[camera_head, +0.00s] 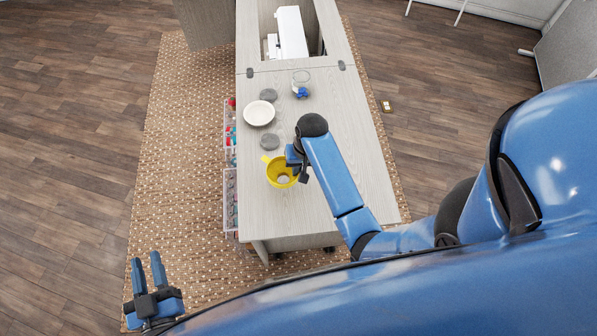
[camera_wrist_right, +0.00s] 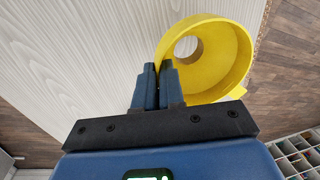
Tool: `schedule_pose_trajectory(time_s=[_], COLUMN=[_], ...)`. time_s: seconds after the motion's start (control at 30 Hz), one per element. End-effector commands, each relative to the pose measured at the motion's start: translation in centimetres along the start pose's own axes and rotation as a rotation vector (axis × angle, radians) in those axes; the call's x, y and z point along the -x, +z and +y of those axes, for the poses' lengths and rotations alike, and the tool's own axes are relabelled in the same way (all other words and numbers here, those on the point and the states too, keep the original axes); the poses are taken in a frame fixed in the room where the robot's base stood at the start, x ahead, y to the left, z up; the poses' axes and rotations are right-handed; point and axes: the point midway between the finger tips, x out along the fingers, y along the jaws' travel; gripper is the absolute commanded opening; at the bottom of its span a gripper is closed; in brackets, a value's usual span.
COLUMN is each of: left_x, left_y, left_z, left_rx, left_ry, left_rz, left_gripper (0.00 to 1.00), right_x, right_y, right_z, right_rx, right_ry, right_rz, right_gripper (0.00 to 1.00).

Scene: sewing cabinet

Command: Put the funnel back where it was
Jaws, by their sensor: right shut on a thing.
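A yellow funnel (camera_head: 280,180) is over the near left part of the cabinet top (camera_head: 344,121), wide mouth toward the head camera. My right gripper (camera_head: 293,161) is shut on the funnel's rim. In the right wrist view the funnel (camera_wrist_right: 232,75) is at upper right, and the fingers (camera_wrist_right: 165,78) pinch its edge. I cannot tell whether the funnel touches the top. My left gripper (camera_head: 148,272) is open and empty, low at the left, away from the cabinet.
A white bowl (camera_head: 259,113) and grey discs (camera_head: 268,95) (camera_head: 270,142) lie along the top's left side. A clear glass (camera_head: 301,79) with something blue stands farther back. A white sewing machine (camera_head: 291,33) sits in the opening behind. Trays (camera_head: 231,199) hang on the left side.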

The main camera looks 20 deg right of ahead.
Motion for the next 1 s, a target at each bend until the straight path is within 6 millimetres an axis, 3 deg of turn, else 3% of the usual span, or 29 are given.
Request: schedule_pose_trajectory(time_s=[0.23, 0.67, 0.7, 0.87, 1.0], left_x=[0.0, 0.0, 0.0, 0.0, 0.0], left_y=[-0.1, 0.0, 0.0, 0.0, 0.0], left_z=[0.0, 0.0, 0.0, 0.0, 0.0], left_rx=[0.000, 0.000, 0.000, 0.000, 0.000], left_ry=[0.000, 0.000, 0.000, 0.000, 0.000], left_rz=[0.000, 0.000, 0.000, 0.000, 0.000], left_gripper=[0.30, 0.30, 0.30, 0.30, 0.30], right_x=[-2.8, -3.3, -3.3, -3.3, -3.3], right_y=[0.1, 0.1, 0.1, 0.1, 0.1], right_z=[0.5, 0.5, 0.5, 0.5, 0.5], right_rx=[-0.001, 0.000, 0.000, 0.000, 0.000], right_ry=[0.001, 0.000, 0.000, 0.000, 0.000], right_rz=[-0.003, 0.000, 0.000, -0.001, -0.001], right_gripper=[0.00, 0.00, 0.10, 0.34, 0.34])
